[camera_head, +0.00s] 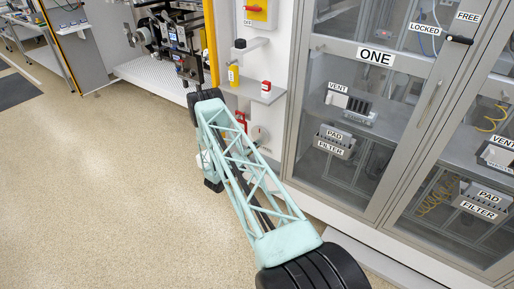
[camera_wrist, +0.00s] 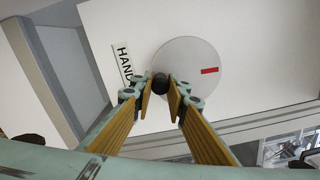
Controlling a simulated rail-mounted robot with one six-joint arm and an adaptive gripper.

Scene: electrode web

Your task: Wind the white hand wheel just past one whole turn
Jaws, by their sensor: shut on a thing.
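The white hand wheel (camera_wrist: 190,62) is a pale round disc on a white panel in the wrist view, with a red mark (camera_wrist: 209,70) toward its right side. Its dark knob (camera_wrist: 158,80) sits at the wheel's lower left edge. My gripper (camera_wrist: 161,90) is shut on this knob, with one yellow-padded finger on each side. In the head view the wheel (camera_head: 260,134) shows only partly beside my arm, and my gripper is hidden behind the arm.
A label reading "HAND" (camera_wrist: 123,62) is left of the wheel, partly covered by a finger. In the head view, a small shelf (camera_head: 253,90) with a yellow bottle (camera_head: 233,75) is above the wheel. A glass-door cabinet (camera_head: 345,120) stands close right. The floor (camera_head: 100,190) at left is clear.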

